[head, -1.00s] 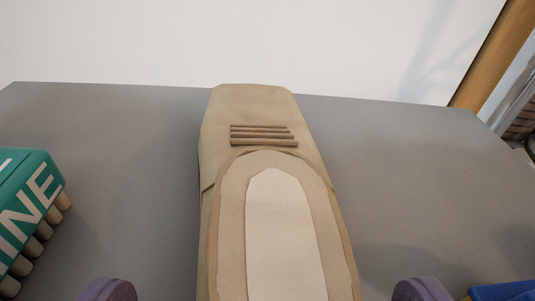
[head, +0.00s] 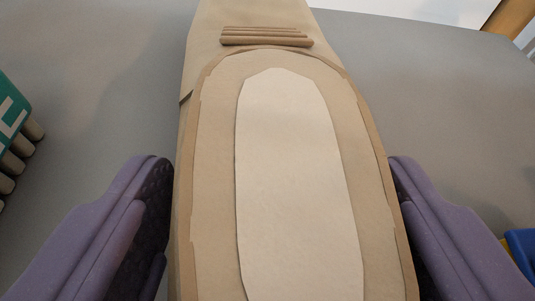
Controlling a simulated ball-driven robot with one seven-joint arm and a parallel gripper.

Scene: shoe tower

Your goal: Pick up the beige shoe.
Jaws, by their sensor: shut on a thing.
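The beige shoe (head: 212,140) fills the middle of the head view, pointing away from me. It has a pale inner panel (head: 295,180) and several ridges across it near the far end. The two purple fingers of my gripper (head: 285,225) stand on either side of the shoe, one along its left side and one along its right. They are shut on the shoe. The near end of the shoe is cut off by the bottom of the picture.
A green box-like thing with white letters (head: 12,115) is at the left edge. A blue and yellow thing (head: 522,250) is at the lower right edge. An orange-brown post (head: 515,18) stands at the upper right.

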